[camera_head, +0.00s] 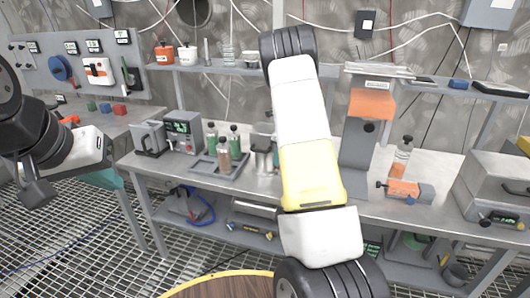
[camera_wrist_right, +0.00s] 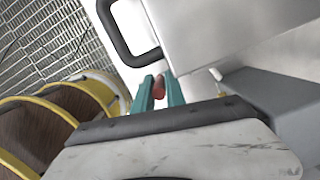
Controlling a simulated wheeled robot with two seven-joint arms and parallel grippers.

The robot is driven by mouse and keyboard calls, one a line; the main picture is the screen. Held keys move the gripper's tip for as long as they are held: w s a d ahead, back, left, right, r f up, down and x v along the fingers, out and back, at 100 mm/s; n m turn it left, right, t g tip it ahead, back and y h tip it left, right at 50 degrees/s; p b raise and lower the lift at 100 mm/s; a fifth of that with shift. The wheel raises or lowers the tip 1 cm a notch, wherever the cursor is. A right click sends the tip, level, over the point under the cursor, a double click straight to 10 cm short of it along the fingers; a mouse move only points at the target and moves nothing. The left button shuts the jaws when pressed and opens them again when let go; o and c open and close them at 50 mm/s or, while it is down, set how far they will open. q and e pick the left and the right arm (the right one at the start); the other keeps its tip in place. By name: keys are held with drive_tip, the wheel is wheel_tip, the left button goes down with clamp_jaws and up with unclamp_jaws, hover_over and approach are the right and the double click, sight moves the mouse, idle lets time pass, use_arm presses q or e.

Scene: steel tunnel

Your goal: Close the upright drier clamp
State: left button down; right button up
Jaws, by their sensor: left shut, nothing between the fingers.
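In the right wrist view, my right gripper (camera_wrist_right: 158,92) has its two teal fingers close on either side of a small red knob (camera_wrist_right: 158,86). The knob fills the narrow gap between them and appears to be held. It lies beside a pale metal box (camera_wrist_right: 235,25) with a dark looped handle (camera_wrist_right: 128,40). I take the knob for the clamp's grip; the rest of the clamp is hidden. In the head view my right gripper is not visible. My left gripper (camera_head: 106,150) is at the left, shut and empty, its fingertips hard to make out.
A steel bench (camera_head: 250,185) holds a rack of bottles (camera_head: 222,160), a grey-and-orange stand (camera_head: 368,125), an orange clamp block (camera_head: 405,190) and a steel box (camera_head: 497,185). My right arm blocks the bench's middle. A brown round yellow-rimmed thing (camera_head: 225,286) lies below.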

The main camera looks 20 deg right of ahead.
drive_tip(key=o, duration=0.4)
drive_tip(key=shift+c, duration=0.2)
wheel_tip(320, 180, up, 8)
drive_tip(key=shift+s+d+f, duration=0.15)
drive_tip(key=shift+s+d, duration=0.25)
